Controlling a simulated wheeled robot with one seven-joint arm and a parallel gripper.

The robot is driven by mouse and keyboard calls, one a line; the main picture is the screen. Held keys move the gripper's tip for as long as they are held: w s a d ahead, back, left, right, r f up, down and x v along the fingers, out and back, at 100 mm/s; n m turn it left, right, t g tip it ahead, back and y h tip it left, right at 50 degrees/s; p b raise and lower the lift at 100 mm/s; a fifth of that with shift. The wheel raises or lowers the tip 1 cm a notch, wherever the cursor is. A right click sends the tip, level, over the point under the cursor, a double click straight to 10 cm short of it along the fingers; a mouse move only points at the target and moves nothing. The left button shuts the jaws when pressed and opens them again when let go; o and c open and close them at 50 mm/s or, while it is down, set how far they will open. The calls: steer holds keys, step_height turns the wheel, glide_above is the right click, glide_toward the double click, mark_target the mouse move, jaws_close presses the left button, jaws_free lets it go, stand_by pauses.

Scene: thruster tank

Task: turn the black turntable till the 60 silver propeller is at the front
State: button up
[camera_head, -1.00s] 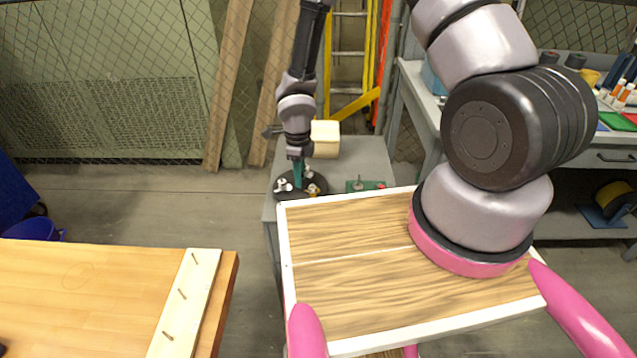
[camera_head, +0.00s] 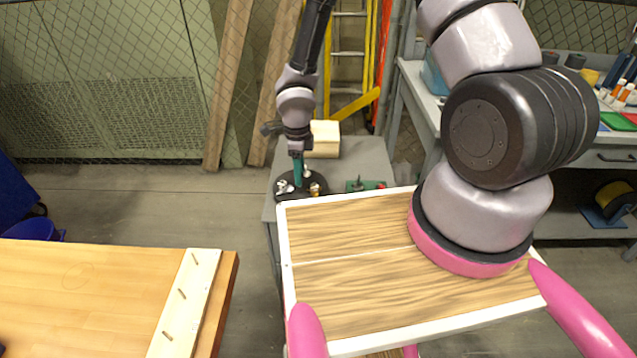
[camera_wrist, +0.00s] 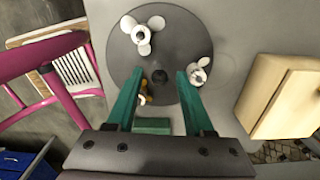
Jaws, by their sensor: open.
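The black turntable (camera_head: 320,193) stands on a grey stand in the head view, and its dark disc (camera_wrist: 158,17) fills the upper middle of the wrist view. A pale three-bladed propeller (camera_wrist: 142,34) sits near its upper-left rim. A second pale propeller (camera_wrist: 200,71) sits at the right, close to my right finger. A gold one (camera_wrist: 145,90) is partly hidden by my left finger. I cannot read any size marks or tell which is the 60. My gripper (camera_wrist: 158,76) is open, its two teal fingers over the disc; in the head view its fingers (camera_head: 297,171) point down there.
A pale wooden block (camera_head: 325,139) stands behind the turntable and shows at right in the wrist view (camera_wrist: 285,97). A small green item (camera_head: 364,185) lies right of the disc. My wooden tray top is in front. A workbench (camera_head: 100,290) is at left.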

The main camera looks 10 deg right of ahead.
steer(key=shift+r, duration=2.15)
steer(key=shift+s+r, duration=0.15)
steer(key=shift+r, duration=1.4)
